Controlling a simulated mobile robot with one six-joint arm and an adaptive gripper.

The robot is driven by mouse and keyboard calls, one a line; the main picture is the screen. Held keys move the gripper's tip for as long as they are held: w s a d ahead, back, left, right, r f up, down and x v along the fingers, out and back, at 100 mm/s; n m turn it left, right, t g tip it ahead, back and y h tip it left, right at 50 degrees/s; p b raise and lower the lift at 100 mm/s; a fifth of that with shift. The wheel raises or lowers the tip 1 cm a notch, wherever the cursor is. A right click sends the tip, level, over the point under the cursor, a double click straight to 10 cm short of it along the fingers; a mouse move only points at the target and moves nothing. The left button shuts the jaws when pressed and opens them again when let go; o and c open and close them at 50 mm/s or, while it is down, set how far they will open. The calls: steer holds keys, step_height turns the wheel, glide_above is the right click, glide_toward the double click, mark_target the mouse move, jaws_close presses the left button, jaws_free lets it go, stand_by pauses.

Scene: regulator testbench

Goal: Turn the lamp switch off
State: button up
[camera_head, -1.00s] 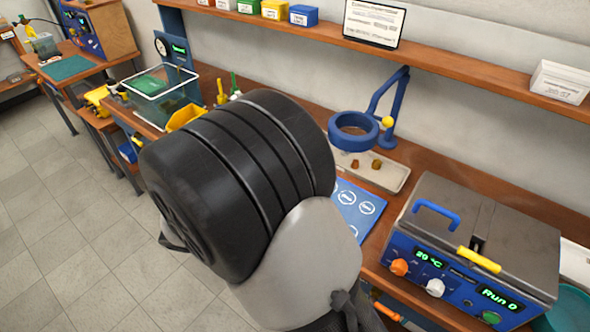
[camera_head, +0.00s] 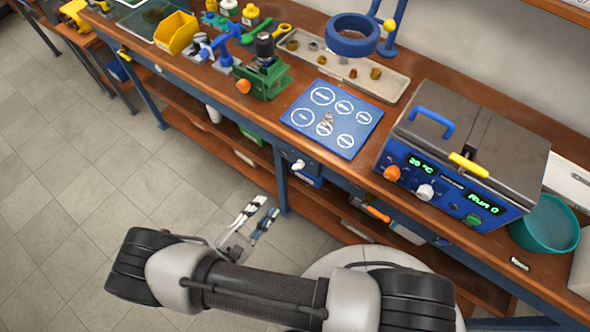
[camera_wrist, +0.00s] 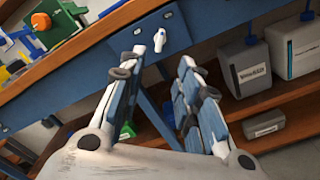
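A white switch lever (camera_head: 298,165) sits on a blue panel (camera_head: 314,172) under the bench's front edge; I take it for the lamp switch, though I read no label. In the wrist view the lever (camera_wrist: 160,42) is ahead, just beyond my fingertips and between their lines. My gripper (camera_head: 261,207) is open and empty, in front of and below the bench edge, apart from the lever. Its two fingers also show in the wrist view (camera_wrist: 164,62). The blue ring lamp (camera_head: 352,36) stands on the bench; whether it is lit I cannot tell.
The bench holds a blue mat (camera_head: 332,118), a green clamp fixture (camera_head: 263,80), a metal tray (camera_head: 345,67) and a water bath (camera_head: 465,145). A blue bench leg (camera_head: 281,180) is close to my gripper. Lower shelves hold boxes. The floor at left is clear.

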mark_target(297, 169)
steer(key=b+x, duration=0.2)
steer(key=x, duration=1.3)
steer(key=shift+w+d, duration=0.15)
jaws_close()
